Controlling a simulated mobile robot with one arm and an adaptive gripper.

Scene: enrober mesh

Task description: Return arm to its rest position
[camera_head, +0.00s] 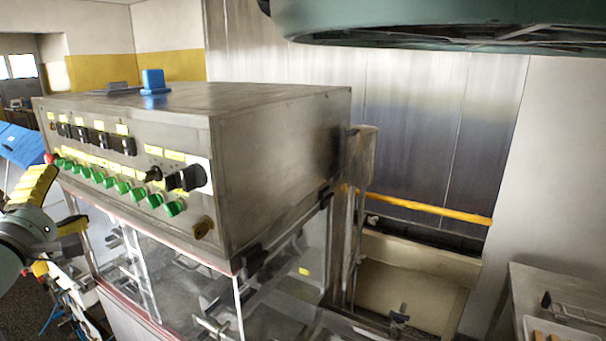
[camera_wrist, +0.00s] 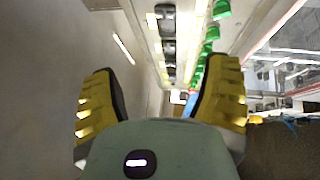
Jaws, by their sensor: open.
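My gripper (camera_head: 62,208) is at the left edge of the head view, in front of the left end of the machine's control panel. Its yellow-and-black fingers are spread and nothing is between them. In the wrist view my gripper (camera_wrist: 155,95) shows the same two fingers wide apart, with a row of black switches and green knobs beyond them. The steel control box (camera_head: 280,165) carries black switches, yellow labels and green knobs (camera_head: 123,187) on its front. I cannot tell from these views whether a finger touches the panel.
Clear guard panels (camera_head: 285,285) stand below the control box. A blue object (camera_head: 153,80) sits on top of it. A yellow bar (camera_head: 430,207) crosses the back. A steel table (camera_head: 520,285) is at the lower right. A large green overhead shape (camera_head: 440,20) fills the top right.

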